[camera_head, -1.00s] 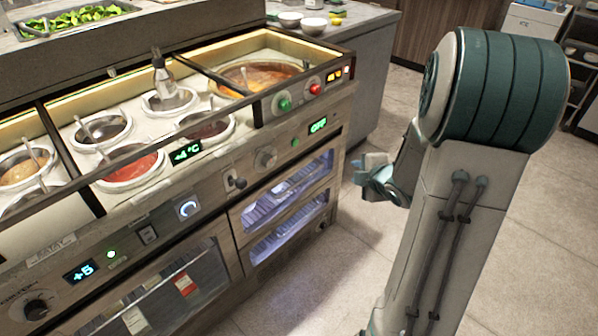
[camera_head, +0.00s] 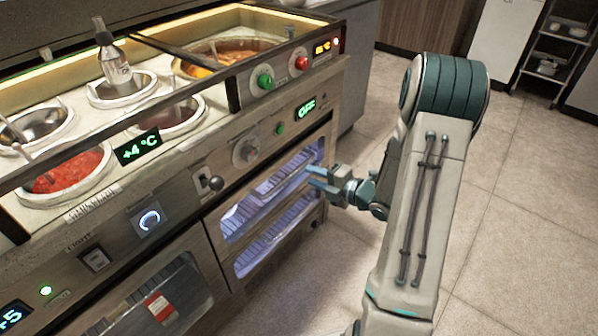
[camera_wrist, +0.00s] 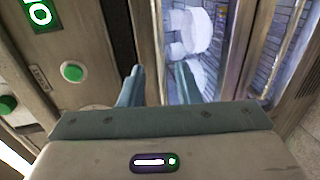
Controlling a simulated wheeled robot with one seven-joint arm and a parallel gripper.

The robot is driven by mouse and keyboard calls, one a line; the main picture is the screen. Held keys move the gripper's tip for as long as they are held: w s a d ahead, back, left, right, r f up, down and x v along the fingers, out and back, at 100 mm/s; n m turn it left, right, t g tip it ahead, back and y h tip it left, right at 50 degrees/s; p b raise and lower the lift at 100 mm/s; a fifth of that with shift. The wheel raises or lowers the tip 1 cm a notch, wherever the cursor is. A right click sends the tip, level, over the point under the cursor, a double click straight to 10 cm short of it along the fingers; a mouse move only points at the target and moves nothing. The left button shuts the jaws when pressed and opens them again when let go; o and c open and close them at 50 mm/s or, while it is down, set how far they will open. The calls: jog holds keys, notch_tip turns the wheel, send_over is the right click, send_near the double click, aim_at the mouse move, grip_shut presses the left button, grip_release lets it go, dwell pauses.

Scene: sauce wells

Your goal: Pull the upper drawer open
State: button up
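The upper drawer (camera_head: 245,212) is the upper of two glass-fronted, lit drawers in the right part of the steel counter. It looks shut. My gripper (camera_head: 312,176) is at the right end of its front, fingers pointing at it. In the wrist view my gripper (camera_wrist: 160,86) has its two fingers apart, with a metal strip along the drawer's edge between them. I cannot tell whether the fingers touch it. The drawer's glass (camera_wrist: 190,30) shows white items and wire racks behind it.
The lower drawer (camera_head: 265,250) is directly below. Above are the control panel with a green button (camera_head: 265,82), a red button (camera_head: 301,62) and a knob (camera_head: 246,149), and sauce wells with a bottle (camera_head: 113,62). The floor (camera_head: 505,240) at right is clear.

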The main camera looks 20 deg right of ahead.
aim_at(297, 168)
jog(key=b+x, duration=0.1)
jog(key=x, duration=0.6)
jog(key=shift+w, duration=0.1)
